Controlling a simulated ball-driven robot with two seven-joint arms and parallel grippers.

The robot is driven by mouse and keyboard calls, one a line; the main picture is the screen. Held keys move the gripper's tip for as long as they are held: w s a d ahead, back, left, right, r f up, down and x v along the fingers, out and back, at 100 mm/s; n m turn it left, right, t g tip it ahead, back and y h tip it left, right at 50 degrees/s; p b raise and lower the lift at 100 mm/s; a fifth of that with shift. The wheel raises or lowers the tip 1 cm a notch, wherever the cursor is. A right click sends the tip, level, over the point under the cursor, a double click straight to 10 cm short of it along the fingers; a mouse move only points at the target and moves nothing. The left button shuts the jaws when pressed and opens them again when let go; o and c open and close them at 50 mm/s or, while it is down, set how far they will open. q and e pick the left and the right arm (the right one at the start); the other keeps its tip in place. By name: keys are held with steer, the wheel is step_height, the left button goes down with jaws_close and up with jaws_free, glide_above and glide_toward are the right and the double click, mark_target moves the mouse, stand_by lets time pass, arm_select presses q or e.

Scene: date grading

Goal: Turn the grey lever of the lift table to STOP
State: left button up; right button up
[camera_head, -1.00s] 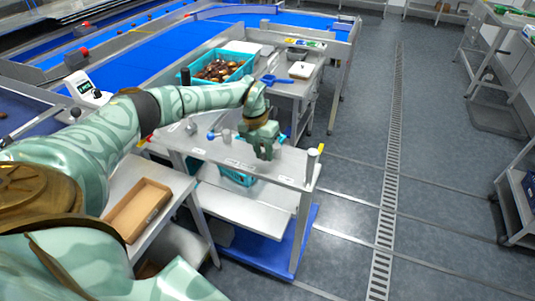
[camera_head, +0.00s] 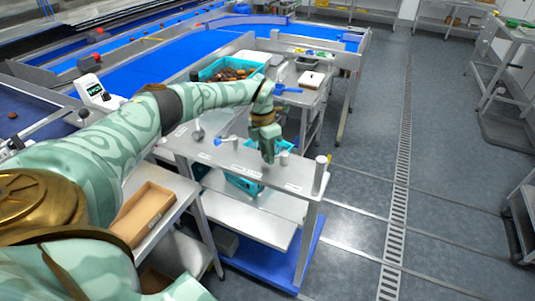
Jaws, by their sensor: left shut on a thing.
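The lift table (camera_head: 305,187) is a grey metal bench with small white labels along its front edge. My left gripper (camera_head: 268,158) points down at the table top, behind the labels. It is shut on the grey lever, which its fingers and body hide almost wholly. I cannot read the labels, so the position of the lever against STOP is not clear. A lever with a blue knob (camera_head: 226,141) stands to the left of the gripper, apart from it. My right gripper is out of view.
A pale upright post (camera_head: 320,174) stands at the table's right corner. A teal crate of dates (camera_head: 204,72) is behind my left arm. A cardboard tray (camera_head: 124,228) is at the lower left. A blue scoop (camera_head: 289,89) lies beyond the gripper. Open floor is on the right.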

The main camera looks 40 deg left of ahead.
arm_select(q)
steer(key=o, duration=1)
steer(key=shift+a, duration=0.1)
steer(key=a+r, duration=0.1)
steer(key=r, duration=0.4)
steer(key=a+r+p, duration=0.1)
steer(key=r, duration=0.4)
steer(key=w+a+r, duration=0.1)
steer(key=r, duration=0.5)
steer(key=shift+w, duration=0.1)
